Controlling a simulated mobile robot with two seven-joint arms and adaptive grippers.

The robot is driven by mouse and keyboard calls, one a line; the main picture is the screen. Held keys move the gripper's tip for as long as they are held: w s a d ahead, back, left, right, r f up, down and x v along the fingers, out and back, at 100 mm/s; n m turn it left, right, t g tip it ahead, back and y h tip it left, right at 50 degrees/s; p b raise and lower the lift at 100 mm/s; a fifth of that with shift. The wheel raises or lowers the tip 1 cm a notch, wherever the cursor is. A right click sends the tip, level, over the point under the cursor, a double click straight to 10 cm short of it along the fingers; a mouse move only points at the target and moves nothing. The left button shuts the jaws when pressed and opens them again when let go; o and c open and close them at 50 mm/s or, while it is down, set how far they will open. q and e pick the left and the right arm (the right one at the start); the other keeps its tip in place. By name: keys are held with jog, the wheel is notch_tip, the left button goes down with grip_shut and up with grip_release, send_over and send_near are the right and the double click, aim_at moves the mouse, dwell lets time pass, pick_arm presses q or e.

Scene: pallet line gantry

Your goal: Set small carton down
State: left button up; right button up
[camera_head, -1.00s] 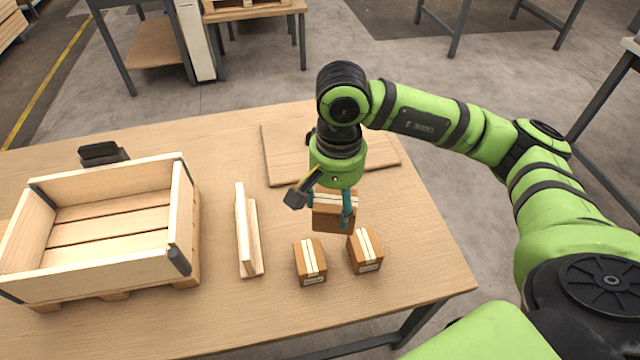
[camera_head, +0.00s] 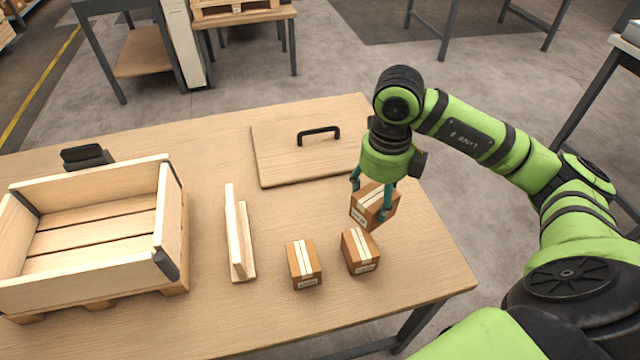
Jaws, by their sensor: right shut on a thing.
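My right gripper (camera_head: 373,194) is shut on a small brown carton (camera_head: 373,209) with pale tape stripes. The carton hangs tilted in the fingers over the right part of the wooden table (camera_head: 425,262). I cannot tell whether it touches the tabletop. Two similar cartons stand on the table, nearer to me: a left one (camera_head: 304,264) and a right one (camera_head: 360,251). The held carton is just behind and to the right of the right one. My left gripper is not in view.
An empty wooden crate (camera_head: 86,276) stands at the left of the table. A wooden divider piece (camera_head: 240,240) lies right of it. A wooden lid with a black handle (camera_head: 292,163) lies at the back. The table's right edge is close to the held carton.

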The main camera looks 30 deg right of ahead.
jog(key=w+f, duration=0.3)
jog(key=w+f+p, duration=0.1)
jog(key=w+f, duration=0.6)
jog(key=w, duration=0.1)
jog(key=shift+d+f, duration=0.2)
jog(key=shift+d, duration=0.05)
jog(key=shift+w+f, duration=0.1)
jog(key=shift+f, duration=0.1)
jog(key=o, duration=1.4)
jog(key=shift+f, duration=0.1)
jog(key=shift+r+p, duration=0.3)
notch_tip(320, 180, up, 12)
jog(key=shift+f+b, duration=0.1)
jog(key=shift+b, duration=0.45)
